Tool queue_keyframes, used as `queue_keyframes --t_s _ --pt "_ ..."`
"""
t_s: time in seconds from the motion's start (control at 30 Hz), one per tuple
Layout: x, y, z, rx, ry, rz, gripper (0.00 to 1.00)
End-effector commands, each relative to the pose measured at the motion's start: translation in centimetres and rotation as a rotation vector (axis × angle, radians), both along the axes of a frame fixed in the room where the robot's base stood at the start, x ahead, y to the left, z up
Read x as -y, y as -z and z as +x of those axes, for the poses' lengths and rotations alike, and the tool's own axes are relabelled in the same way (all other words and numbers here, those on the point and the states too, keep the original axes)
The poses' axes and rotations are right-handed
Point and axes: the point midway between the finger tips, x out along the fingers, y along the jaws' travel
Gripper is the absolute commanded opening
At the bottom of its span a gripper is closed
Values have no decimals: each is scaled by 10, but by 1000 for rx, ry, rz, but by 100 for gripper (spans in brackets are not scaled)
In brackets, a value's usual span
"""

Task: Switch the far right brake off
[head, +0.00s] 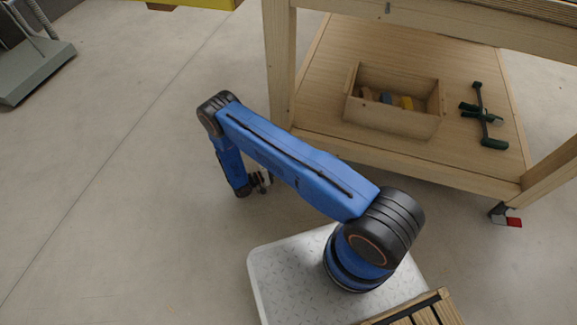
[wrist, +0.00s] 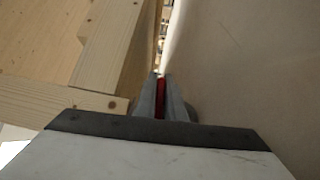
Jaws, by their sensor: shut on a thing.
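My gripper (head: 262,182) is low near the floor, beside the foot of the workbench's near left leg (head: 281,70). In the wrist view its two fingers (wrist: 160,78) are close together with a narrow red brake pedal (wrist: 160,92) between them. Most of the pedal is hidden by the fingers, and I cannot tell its tilt. The caster there is hidden in the head view. Another caster with a red brake pedal (head: 514,222) shows under the bench's right leg, apart from my gripper. The far casters are not in view.
The bench's lower shelf (head: 370,150) holds a wooden box (head: 392,122) with several small blocks and a green clamp (head: 483,115). A grey-green machine base (head: 38,68) stands at upper left. The floor (head: 120,220) on the left is clear.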

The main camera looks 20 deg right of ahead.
Motion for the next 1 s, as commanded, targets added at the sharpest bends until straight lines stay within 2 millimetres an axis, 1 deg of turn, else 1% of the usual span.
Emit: queue_keyframes --t_s 0.17,0.43,0.47,0.5,0.53,0.83,0.93,1.0 --pt "-1 -3 1 -38 -1 -53 0" --pt "-1 -3 1 -40 -1 -54 0" --pt "-1 -3 1 -40 -1 -54 12" --pt "-1 -3 1 -40 -1 -54 21" --pt "-1 -3 1 -40 -1 -54 28" --pt "-2 -3 1 -40 -1 -54 28" --pt "-7 -3 0 -40 -2 -55 28" --pt "-15 -2 -1 -39 -3 -55 28"
